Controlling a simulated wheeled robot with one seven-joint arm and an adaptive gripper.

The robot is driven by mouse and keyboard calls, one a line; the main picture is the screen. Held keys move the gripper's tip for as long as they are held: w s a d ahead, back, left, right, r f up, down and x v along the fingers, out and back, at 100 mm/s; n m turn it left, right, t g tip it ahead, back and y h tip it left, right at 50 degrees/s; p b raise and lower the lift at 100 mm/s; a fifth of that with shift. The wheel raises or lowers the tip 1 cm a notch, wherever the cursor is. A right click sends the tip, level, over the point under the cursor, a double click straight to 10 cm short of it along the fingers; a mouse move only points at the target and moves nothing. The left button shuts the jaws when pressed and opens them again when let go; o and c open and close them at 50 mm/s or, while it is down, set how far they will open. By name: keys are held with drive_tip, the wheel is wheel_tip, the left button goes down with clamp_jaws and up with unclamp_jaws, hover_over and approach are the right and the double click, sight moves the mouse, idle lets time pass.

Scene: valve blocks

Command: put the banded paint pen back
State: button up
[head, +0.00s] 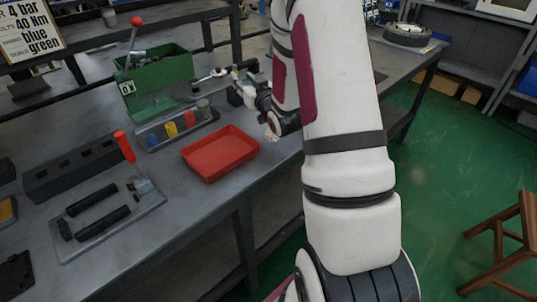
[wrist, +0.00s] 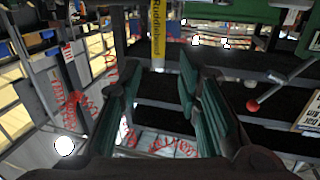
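No paint pen with clear bands can be made out in either view. In the head view a grey rack (head: 178,127) on the bench holds short upright pieces in blue, yellow, red and grey; bands cannot be told on them at this size. My gripper (wrist: 160,75) shows in the wrist view with its teal-padded fingers apart and nothing visible between them. The tray looks empty.
On the bench stand a green machine (head: 155,80) with a red-knobbed lever, a dark block with square holes (head: 73,169), and a plate (head: 107,218) with black cylinders and a red-handled lever. A wooden stool (head: 508,240) stands at right. Bare bench lies in front of the tray.

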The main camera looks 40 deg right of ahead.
drive_tip(key=s+a+r+g+y, duration=0.1)
drive_tip(key=s+a+r+g, duration=0.25)
drive_tip(key=s+a, duration=0.3)
drive_tip(key=s+a+r+g, duration=0.3)
drive_tip(key=s+a+g, duration=0.2)
drive_tip(key=a, duration=0.2)
drive_tip(key=s+a+n+g+y, duration=0.1)
drive_tip(key=s+a+g, duration=0.2)
drive_tip(key=s, duration=1.2)
drive_tip(key=s+a+n+g+y, duration=0.1)
drive_tip(key=s+a+g, duration=0.3)
drive_tip(key=s+a, duration=0.5)
drive_tip(key=s+y, duration=0.1)
drive_tip(key=s, duration=0.5)
drive_tip(key=shift+s+r+n, duration=0.2)
drive_tip(key=shift+r+n, duration=0.1)
drive_tip(key=shift+r, duration=0.1)
drive_tip(key=shift+r+g, duration=0.1)
drive_tip(key=shift+g, duration=0.15)
wheel_tip(320, 180, up, 16)
drive_tip(key=t+p, duration=0.2)
drive_tip(key=p, duration=1.2)
drive_tip(key=shift+t, duration=0.4)
